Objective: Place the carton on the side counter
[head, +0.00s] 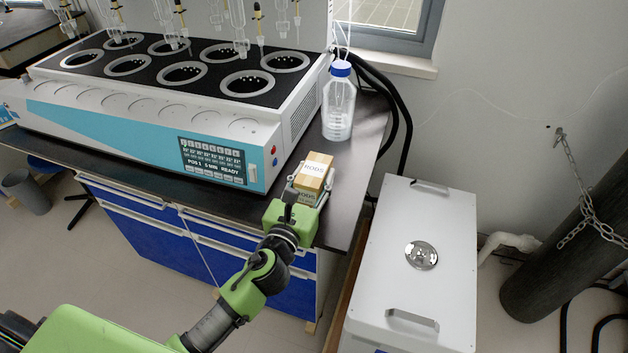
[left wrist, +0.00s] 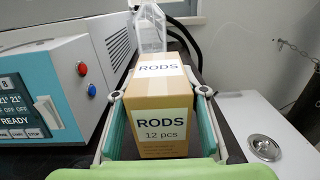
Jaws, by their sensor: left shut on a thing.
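The carton (head: 314,173) is a small brown box with white "RODS" labels. It is at the front right end of the dark counter (head: 345,166), beside the distiller. My left gripper (head: 305,187) is shut on it, with a finger on each side. In the left wrist view the carton (left wrist: 158,110) stands upright between the two green finger pads. Its underside is hidden, so I cannot tell whether it touches the counter. My right gripper is not in view.
The multi distiller (head: 190,120) stands just left of the carton. A clear bottle with a blue cap (head: 338,105) stands behind it. A white unit with handles and a round metal fitting (head: 405,285) is at the right. A chained dark cylinder (head: 570,250) stands farther right.

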